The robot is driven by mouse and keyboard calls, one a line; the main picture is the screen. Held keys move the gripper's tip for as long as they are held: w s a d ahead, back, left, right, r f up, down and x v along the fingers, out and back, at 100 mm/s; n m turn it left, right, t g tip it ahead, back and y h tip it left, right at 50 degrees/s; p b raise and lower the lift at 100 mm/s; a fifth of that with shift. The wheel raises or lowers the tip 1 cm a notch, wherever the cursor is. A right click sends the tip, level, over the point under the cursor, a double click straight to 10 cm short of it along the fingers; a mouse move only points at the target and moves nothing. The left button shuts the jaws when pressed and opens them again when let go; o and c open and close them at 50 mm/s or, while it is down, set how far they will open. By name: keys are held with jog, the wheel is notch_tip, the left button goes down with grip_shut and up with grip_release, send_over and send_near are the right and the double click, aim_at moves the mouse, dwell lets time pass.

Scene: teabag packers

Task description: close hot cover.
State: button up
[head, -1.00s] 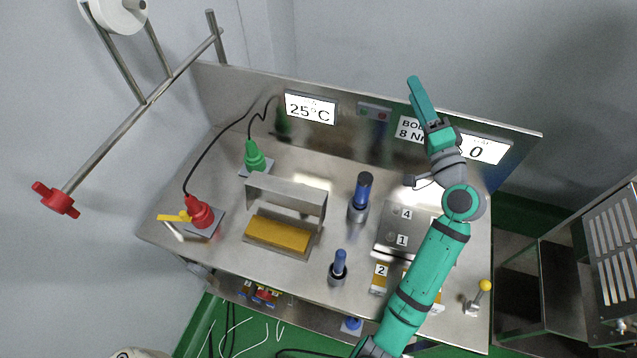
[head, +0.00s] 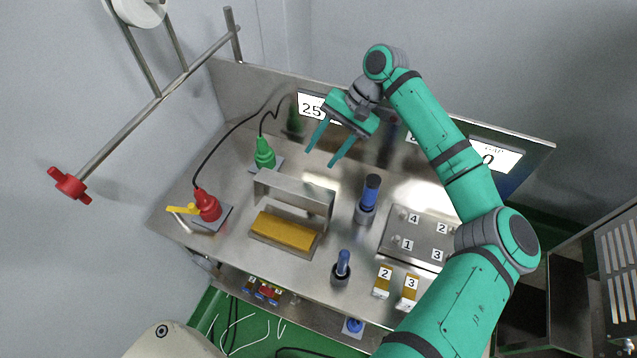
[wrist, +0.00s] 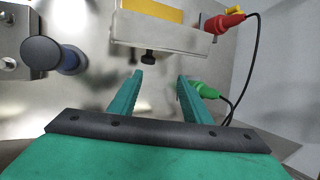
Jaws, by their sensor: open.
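The metal cover (head: 293,193) stands raised behind a yellow block (head: 283,231) on the steel table, left of the middle. I take this to be the hot cover. In the wrist view the cover (wrist: 178,39) is at the top, with a black knob (wrist: 150,58) on the side facing me and part of the yellow block (wrist: 152,12) beyond it. My gripper (head: 320,157) is open and empty, above and behind the cover in the head view. In the wrist view its two fingers (wrist: 160,76) point toward the cover, apart from it; the knob is just ahead, near the left finger.
A green plug (head: 264,153) and a red plug (head: 207,206) with black cables stand to the left. A tall blue-topped post (head: 370,190) and a shorter one (head: 343,263) stand to the right. A numbered plate (head: 420,233) lies further right. The back panel (head: 235,90) rises behind.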

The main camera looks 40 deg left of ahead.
jog(key=shift+h, duration=0.5)
jog(key=x, duration=0.3)
jog(key=d+x, duration=0.1)
jog(key=x, duration=0.6)
jog(key=shift+s+d+f, duration=0.2)
jog(key=shift+d+f, duration=0.1)
jog(key=shift+f, duration=0.2)
jog(key=shift+c, duration=0.6)
grip_shut()
